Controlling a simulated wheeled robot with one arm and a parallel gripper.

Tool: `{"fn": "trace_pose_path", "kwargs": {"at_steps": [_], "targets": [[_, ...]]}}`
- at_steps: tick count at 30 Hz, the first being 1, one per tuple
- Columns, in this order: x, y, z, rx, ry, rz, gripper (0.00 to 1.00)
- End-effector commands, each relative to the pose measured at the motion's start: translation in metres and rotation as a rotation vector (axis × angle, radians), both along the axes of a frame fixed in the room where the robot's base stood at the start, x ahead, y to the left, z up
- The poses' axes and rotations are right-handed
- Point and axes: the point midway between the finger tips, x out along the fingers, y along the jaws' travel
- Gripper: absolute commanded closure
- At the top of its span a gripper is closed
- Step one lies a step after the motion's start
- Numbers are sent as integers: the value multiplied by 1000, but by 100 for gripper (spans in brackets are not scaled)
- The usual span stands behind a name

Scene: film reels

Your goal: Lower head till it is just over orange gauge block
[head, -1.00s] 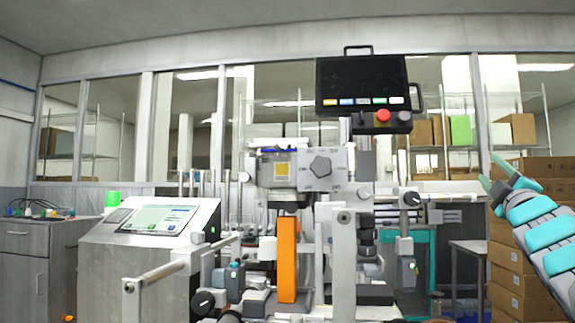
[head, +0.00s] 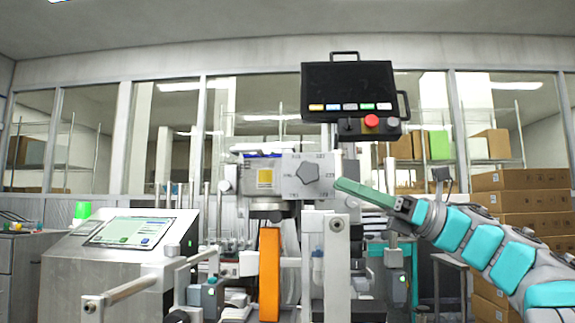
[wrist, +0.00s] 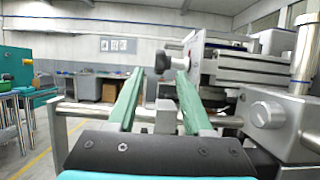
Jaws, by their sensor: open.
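The orange gauge block (head: 269,275) stands upright on the machine in the head view. Above it is the machine's grey head (head: 308,175), with a pentagonal knob on its face; a clear gap separates head and block. My gripper (head: 345,186) reaches in from the right, its green fingers pointing left, its tips appearing just right of the grey head. In the wrist view, my gripper (wrist: 160,76) is open with nothing held. A dark round knob (wrist: 162,61) on a short stem shows between and beyond the fingertips. The block is not visible in the wrist view.
A black control panel (head: 348,90) with a red button hangs above the machine. A console with a screen (head: 128,231) stands at left. Cardboard boxes (head: 525,190) are stacked at right, behind my arm. Rails and posts crowd the machine's front.

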Motion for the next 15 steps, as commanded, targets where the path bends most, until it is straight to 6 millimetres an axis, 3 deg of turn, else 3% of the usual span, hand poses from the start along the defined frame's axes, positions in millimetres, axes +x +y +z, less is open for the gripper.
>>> {"fn": "trace_pose_path", "kwargs": {"at_steps": [15], "targets": [[1, 85, 37, 1, 1, 4, 49]]}}
